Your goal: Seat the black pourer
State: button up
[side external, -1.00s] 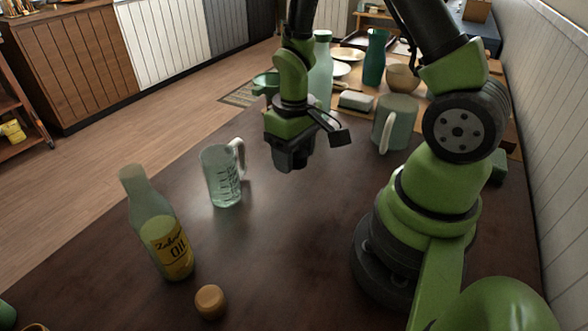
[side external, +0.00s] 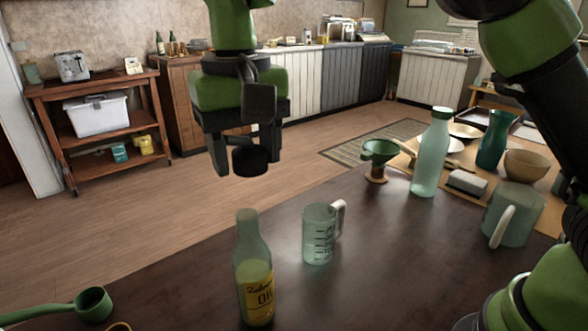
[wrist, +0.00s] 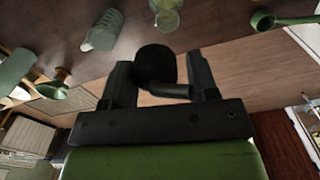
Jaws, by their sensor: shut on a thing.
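The black pourer (side external: 250,161) is a dark, rounded piece held between the fingers of my gripper (side external: 246,152), up in the air. In the wrist view the pourer (wrist: 155,64) sits between the two fingertips, with a bent part showing below its round top. The oil bottle (side external: 254,285) is pale green glass with a yellow label and stands upright on the dark table, with no cap on its neck. The pourer is above the bottle's height and apart from it. The bottle also shows at the top of the wrist view (wrist: 167,16).
A glass measuring jug (side external: 318,240) stands right of the bottle. A green ladle (side external: 92,304) lies at left. Farther right are a green funnel on a stand (side external: 380,154), a tall capped bottle (side external: 430,160), a mug (side external: 510,215) and a wooden bowl (side external: 526,164).

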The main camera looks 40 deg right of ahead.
aim_at(245, 237)
jog(key=shift+s+a+r, duration=0.35)
jog(key=shift+a+r, duration=0.25)
jog(key=shift+a, duration=0.2)
jog(key=shift+f, duration=2.8)
jog(key=shift+s+f, duration=0.1)
jog(key=shift+f, duration=1.25)
jog(key=o, duration=1)
jog(key=shift+c, duration=0.2)
